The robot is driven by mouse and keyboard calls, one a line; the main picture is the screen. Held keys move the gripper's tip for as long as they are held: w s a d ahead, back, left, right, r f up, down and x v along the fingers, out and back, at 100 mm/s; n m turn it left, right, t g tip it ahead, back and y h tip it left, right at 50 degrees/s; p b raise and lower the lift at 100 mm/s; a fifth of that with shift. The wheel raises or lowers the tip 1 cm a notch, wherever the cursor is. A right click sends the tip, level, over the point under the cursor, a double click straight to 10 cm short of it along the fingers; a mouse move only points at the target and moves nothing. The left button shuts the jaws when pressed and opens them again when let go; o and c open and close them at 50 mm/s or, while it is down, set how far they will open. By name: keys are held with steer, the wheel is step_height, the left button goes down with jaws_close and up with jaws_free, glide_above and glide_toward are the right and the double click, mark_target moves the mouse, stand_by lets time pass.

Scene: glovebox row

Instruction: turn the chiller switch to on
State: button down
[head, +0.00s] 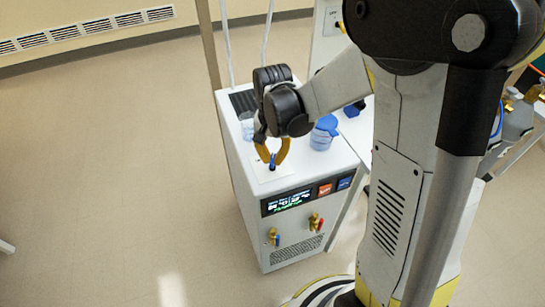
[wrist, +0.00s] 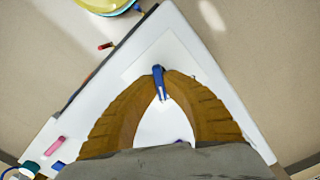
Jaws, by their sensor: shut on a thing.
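The chiller (head: 265,210) is a white box cabinet with a lit display on its front. Its switch is a small blue knob (head: 272,161) on a pale plate on the top, near the front edge. In the wrist view the blue switch (wrist: 158,82) sits between my yellow fingertips. My gripper (head: 271,160) points down from above and is shut on the switch, with both tips touching its sides. The base of the switch is partly hidden by the fingers. I cannot read any on or off marks.
A clear jar with a blue lid (head: 323,132) stands on the top right of my gripper, and another clear container (head: 247,126) is at the left. Valves (head: 315,221) stick out of the chiller's front. The floor (head: 110,170) at left is clear.

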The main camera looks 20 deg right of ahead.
mark_target(273, 158)
steer(key=c, duration=1.5)
jaws_free()
step_height(273, 158, up, 12)
steer(key=s+r+n+t, duration=0.3)
steer(key=s+n+t, duration=0.3)
steer(key=s, duration=0.6)
steer(key=shift+s+a+t, duration=0.15)
steer(key=shift+s+t, duration=0.25)
steer(key=shift+t, duration=0.2)
